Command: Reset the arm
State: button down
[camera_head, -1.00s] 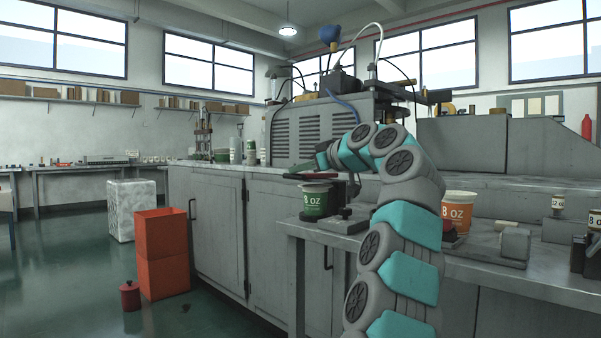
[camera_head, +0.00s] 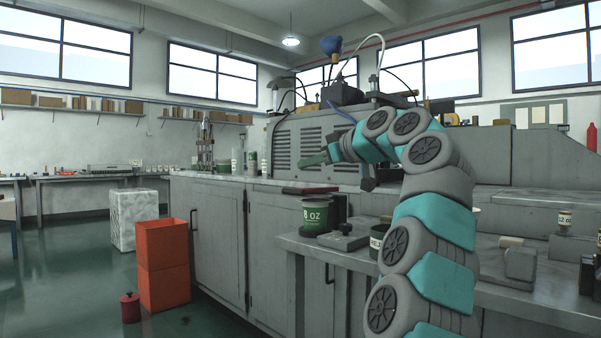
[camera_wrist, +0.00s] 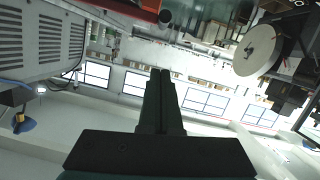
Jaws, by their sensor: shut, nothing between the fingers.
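My arm rises at the right of the head view and bends left at its top. My gripper (camera_head: 311,160) points left, raised in front of the grey machine and above the counter. It is shut and empty; in the wrist view its dark fingers (camera_wrist: 160,76) lie together. The green 8 oz cup (camera_head: 315,217) stands upright on the lower bench, below the gripper and apart from it.
The grey machine (camera_head: 312,140) stands close behind the gripper. The lower bench (camera_head: 320,250) holds a dark weight-like block (camera_head: 343,238) and small fittings. The air left of the gripper is clear.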

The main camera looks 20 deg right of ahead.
jog(key=v, duration=0.6)
jog(key=a+f+g+y+p, duration=0.1)
jog(key=a+f+g, duration=0.1)
jog(key=a+f, duration=0.35)
jog(key=a+f+g+y+p, duration=0.1)
jog(key=a+f+g, duration=0.1)
jog(key=a, duration=0.6)
jog(key=s+a+f+m+g+h+p, duration=0.1)
jog(key=s+a+f+g, duration=0.5)
jog(key=a+f, duration=0.55)
jog(key=s+a+f+m+g+h+p, duration=0.1)
jog(key=s+f+m+g+h+p, duration=0.15)
jog(key=s+f, duration=1.3)
jog(key=s+d+f+m+g+h, duration=0.1)
jog(key=s+d+f+g, duration=0.1)
jog(key=s+f, duration=0.4)
jog(key=s+d+f+m+g+h, duration=0.1)
jog(key=s+d+f+g+h, duration=0.1)
jog(key=s+f, duration=0.4)
jog(key=s, duration=0.5)
jog(key=shift+s+d+f, duration=0.2)
jog(key=shift+s+f, duration=0.05)
jog(key=shift+f, duration=0.15)
